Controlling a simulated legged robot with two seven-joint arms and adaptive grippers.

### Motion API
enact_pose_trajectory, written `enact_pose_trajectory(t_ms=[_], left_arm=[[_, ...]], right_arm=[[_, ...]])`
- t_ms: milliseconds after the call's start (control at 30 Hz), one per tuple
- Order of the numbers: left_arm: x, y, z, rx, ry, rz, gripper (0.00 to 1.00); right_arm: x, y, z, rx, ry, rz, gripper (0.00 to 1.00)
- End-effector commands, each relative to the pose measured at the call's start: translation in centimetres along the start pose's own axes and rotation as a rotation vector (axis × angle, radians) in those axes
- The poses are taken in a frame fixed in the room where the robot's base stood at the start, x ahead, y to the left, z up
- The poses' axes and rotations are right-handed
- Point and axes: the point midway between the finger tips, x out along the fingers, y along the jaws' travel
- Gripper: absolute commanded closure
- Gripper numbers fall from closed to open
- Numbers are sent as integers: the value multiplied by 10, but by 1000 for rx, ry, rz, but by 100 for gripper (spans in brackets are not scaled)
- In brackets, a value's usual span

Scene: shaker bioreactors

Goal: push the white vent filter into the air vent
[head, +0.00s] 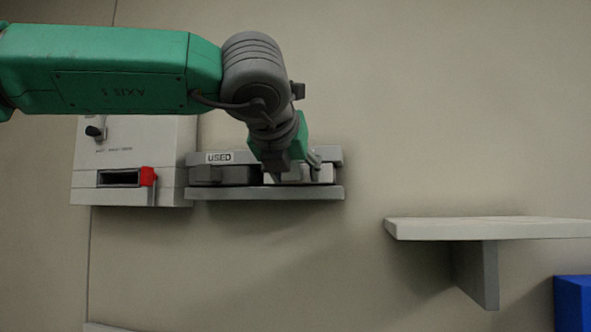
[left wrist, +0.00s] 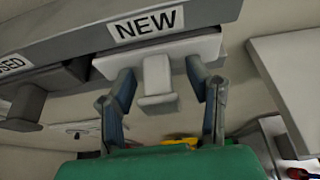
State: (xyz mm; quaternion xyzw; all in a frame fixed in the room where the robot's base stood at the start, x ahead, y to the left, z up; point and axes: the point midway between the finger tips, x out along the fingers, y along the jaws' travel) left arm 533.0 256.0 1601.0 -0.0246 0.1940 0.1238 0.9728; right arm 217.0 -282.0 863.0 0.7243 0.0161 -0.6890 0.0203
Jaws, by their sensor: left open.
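The white vent filter (head: 322,174) sits in the right slot of a grey wall rack (head: 265,194). In the left wrist view the filter (left wrist: 185,47) shows under the NEW label, with a pale block-shaped grip at its middle. My left gripper (left wrist: 160,90) is open, with one finger on each side of that grip; I cannot tell whether they touch the filter. In the head view my left gripper (head: 296,173) is in front of the filter and partly hides it. The air vent appears to be the dark slot (head: 119,178) in the white wall box, beside a red part (head: 148,176).
A dark grey filter (head: 224,175) sits in the rack's left slot under the USED label. The white box (head: 165,150) has a black knob (head: 95,132). An empty wall shelf (head: 480,229) is at the right, with a blue object (head: 573,303) below it.

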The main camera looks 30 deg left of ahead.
Motion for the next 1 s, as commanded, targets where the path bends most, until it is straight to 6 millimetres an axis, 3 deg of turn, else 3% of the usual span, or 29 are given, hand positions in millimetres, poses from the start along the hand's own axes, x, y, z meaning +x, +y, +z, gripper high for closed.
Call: enact_pose_trajectory(t_ms=[267, 367, 400, 433, 1000], left_arm=[[2, 0, 0, 0, 0, 0, 55], [2, 0, 0, 0, 0, 0, 83], [2, 0, 0, 0, 0, 1, 97], [2, 0, 0, 0, 0, 1, 100], [-7, 0, -4, 0, 0, -1, 100]], right_arm=[[0, 0, 0, 0, 0, 0, 59], [0, 0, 0, 0, 0, 0, 59], [0, 0, 0, 0, 0, 0, 59], [0, 0, 0, 0, 0, 0, 59], [5, 0, 0, 0, 0, 0, 59]])
